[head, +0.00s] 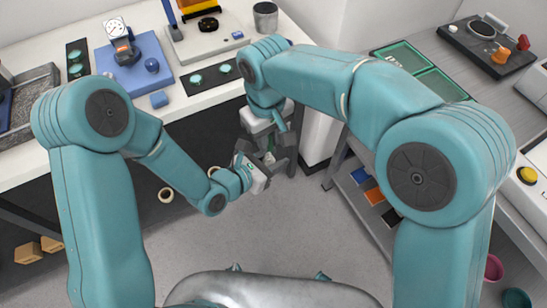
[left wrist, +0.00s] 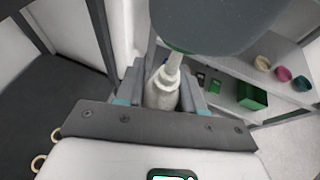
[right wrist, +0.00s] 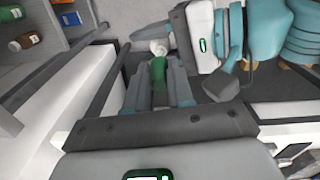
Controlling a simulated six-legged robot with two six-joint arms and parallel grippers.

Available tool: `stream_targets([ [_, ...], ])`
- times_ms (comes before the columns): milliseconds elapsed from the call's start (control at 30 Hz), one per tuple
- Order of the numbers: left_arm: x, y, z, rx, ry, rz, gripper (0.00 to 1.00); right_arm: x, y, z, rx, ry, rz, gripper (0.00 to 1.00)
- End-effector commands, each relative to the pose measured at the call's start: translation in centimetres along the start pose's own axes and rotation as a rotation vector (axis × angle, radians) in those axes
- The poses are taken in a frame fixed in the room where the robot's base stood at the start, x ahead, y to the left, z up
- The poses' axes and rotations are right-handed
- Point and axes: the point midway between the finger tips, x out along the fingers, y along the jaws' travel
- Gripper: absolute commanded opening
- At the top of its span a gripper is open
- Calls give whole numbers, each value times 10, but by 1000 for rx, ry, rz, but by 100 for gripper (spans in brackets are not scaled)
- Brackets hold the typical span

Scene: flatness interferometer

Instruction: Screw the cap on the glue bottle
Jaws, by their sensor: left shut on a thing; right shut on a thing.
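My left gripper (head: 267,161) is shut on the glue bottle, a pale bottle (left wrist: 162,92) with a narrow nozzle, standing between the fingers in the left wrist view. My right gripper (head: 274,148) is shut on a green cap (right wrist: 158,72), between its fingers in the right wrist view. A pale rounded part of the bottle (right wrist: 158,47) shows just beyond the cap. The two grippers meet closely in the head view, the right arm reaching from above. The nozzle's tip is hidden behind a large dark shape in the left wrist view, so I cannot tell whether cap and nozzle touch.
A white bench (head: 190,80) at the back left carries a blue instrument base (head: 135,72) and a metal cup (head: 265,17). A shelved counter (head: 360,195) with small coloured boxes stands on the right. Open floor lies below the grippers.

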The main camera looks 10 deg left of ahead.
Motion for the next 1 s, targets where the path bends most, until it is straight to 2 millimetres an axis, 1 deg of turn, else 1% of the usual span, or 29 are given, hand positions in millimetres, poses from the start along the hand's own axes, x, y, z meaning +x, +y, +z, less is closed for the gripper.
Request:
stream_targets([
  [167, 0, 0, 0, 0, 0, 0, 0, 5, 0, 0, 0, 2, 0, 0],
  [833, 0, 0, 0, 0, 0, 0, 0, 5, 0, 0, 0, 0, -6, 0],
  [1000, 0, 0, 0, 0, 0, 0, 0, 13, 0, 1, 0, -2, -5, 0],
])
